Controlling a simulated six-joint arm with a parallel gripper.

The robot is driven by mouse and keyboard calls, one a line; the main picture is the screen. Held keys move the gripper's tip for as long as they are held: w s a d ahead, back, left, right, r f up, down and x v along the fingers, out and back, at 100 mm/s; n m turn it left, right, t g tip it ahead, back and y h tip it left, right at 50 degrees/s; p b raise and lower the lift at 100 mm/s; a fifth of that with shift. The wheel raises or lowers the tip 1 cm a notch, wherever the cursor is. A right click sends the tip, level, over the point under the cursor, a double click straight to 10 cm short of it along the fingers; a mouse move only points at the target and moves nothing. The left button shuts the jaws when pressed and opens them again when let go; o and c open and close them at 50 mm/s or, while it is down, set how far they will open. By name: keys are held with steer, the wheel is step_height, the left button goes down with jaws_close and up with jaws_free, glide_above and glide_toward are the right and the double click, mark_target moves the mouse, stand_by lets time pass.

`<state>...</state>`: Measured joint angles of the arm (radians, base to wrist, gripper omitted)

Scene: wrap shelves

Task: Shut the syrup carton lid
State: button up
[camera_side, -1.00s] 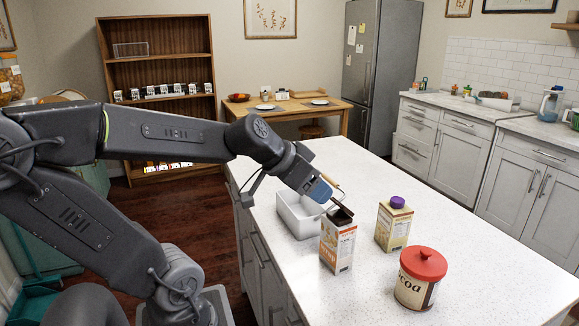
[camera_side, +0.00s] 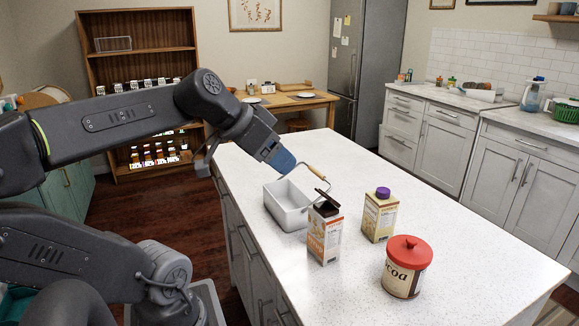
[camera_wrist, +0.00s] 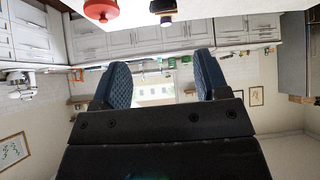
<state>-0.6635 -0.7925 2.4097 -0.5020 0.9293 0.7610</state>
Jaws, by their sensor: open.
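The orange-and-white carton (camera_side: 324,236) stands upright on the white counter in the side view. Its dark brown lid (camera_side: 327,198) is hinged open and tilted up, with the dark opening showing below it. My gripper (camera_side: 283,163) is above and to the left of the carton, over the white bin, apart from the lid. The wrist view shows its two blue fingers (camera_wrist: 162,88) spread with nothing between them. The carton is not visible in the wrist view.
A white bin (camera_side: 286,219) with a wooden-grip handle (camera_side: 317,172) stands left of the carton. A cream carton with a purple cap (camera_side: 379,214) and a red-lidded cocoa canister (camera_side: 406,268) stand to the right. The counter's front right is clear.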

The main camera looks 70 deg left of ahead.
steer(key=w+r+g+h, duration=0.2)
steer(key=w+r+g, duration=0.1)
steer(key=w, duration=0.1)
steer(key=g+y, duration=0.1)
steer(key=g, duration=0.5)
glide_above(327, 197)
steer(key=a, duration=0.2)
step_height(327, 197, down, 13)
steer(key=shift+s+r, duration=0.1)
steer(key=shift+s, duration=0.05)
steer(key=shift+t, duration=0.3)
steer(key=c, duration=0.7)
